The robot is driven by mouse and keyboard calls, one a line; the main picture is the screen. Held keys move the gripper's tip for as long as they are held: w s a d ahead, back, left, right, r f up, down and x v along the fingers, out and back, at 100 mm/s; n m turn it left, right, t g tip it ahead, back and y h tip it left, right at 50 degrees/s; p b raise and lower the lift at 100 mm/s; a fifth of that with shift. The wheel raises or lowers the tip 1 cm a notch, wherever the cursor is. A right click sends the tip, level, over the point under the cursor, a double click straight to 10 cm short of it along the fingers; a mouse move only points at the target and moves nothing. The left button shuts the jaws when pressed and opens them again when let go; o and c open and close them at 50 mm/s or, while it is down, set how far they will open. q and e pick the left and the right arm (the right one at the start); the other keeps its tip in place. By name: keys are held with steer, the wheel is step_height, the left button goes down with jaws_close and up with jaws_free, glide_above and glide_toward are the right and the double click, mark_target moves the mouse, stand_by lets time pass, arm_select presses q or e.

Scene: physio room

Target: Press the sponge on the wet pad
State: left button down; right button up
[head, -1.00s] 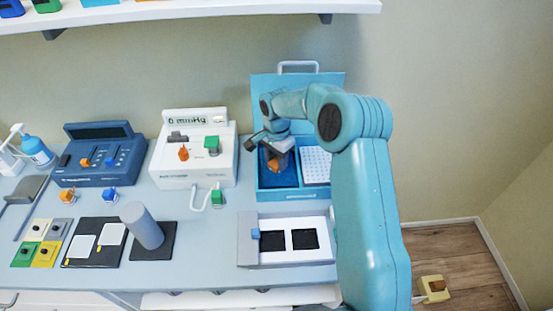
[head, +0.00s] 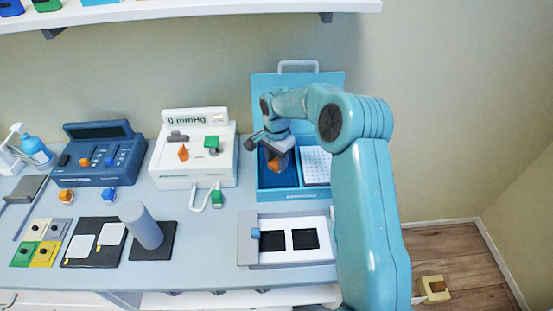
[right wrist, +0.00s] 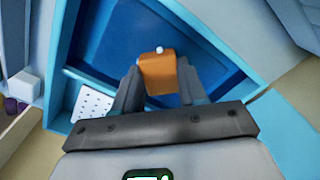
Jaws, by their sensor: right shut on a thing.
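My right gripper (head: 279,152) reaches down into the left, dark blue compartment of a light blue case (head: 262,193). It is shut on an orange block (head: 274,164), perhaps the sponge. In the right wrist view the orange block (right wrist: 158,73) sits between the two fingers, with a small white knob at its far end, over the blue floor; I cannot tell whether it touches. Two black square pads (head: 305,239) lie in a white tray (head: 290,220) in front of the case. I cannot tell which surface is the wet pad. My left gripper is not in view.
A white perforated panel (head: 316,165) fills the case's right compartment. A white mmHg device (head: 167,165) and a blue console (head: 80,172) stand to the left. A grey cylinder (head: 142,228) leans at front. The raised lid (head: 265,90) stands behind my gripper.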

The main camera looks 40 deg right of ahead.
mark_target(277, 162)
steer(key=shift+r+p, duration=0.6)
steer(key=shift+r, duration=0.25)
steer(key=shift+r+p, duration=1.5)
steer(key=shift+r, duration=1.15)
